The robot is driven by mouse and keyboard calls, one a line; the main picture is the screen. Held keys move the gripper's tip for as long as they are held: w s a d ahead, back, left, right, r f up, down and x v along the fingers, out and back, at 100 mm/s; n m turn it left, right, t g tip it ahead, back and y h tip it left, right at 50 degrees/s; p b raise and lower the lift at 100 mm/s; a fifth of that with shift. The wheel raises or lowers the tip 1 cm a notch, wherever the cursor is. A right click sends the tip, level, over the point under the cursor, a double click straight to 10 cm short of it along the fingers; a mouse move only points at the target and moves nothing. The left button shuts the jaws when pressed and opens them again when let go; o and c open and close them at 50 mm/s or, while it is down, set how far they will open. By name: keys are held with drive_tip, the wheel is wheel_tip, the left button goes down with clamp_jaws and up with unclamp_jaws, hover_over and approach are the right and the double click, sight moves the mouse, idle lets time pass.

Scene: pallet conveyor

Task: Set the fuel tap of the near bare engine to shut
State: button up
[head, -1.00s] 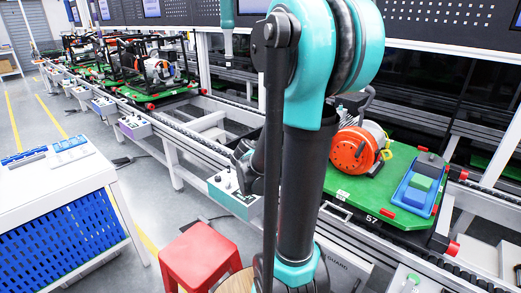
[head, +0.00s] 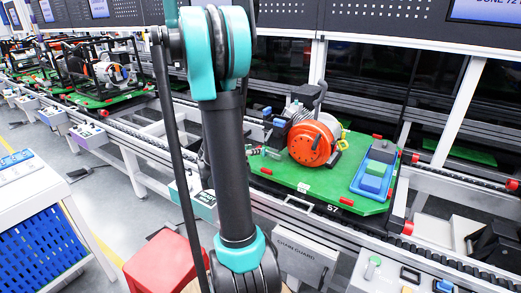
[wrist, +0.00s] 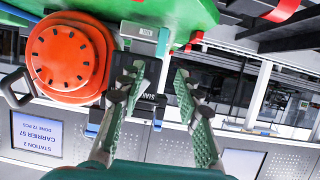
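The near bare engine (head: 316,139), with a round orange starter cover, sits on the green pallet (head: 322,190) marked 57 in the head view. In the wrist view its orange cover (wrist: 68,60) fills the upper left. My gripper (wrist: 158,80) is open, its green-padded fingers apart with nothing clearly held between them. In the head view my gripper (head: 268,152) is just left of the engine, partly hidden by my arm. A dark part with a partly covered white label (wrist: 152,98) shows behind the fingers. I cannot make out the fuel tap or its setting.
A blue tray (head: 374,172) with blocks lies on the pallet's right side. Framed engines (head: 102,68) stand on pallets farther left along the conveyor. A red stool (head: 157,262) and a white bench (head: 36,195) stand in front. A control box (head: 390,272) is at lower right.

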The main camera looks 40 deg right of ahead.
sight(263, 148)
drive_tip(key=x, duration=0.7)
drive_tip(key=shift+d, duration=0.1)
drive_tip(key=shift+c, duration=0.2)
clamp_jaws()
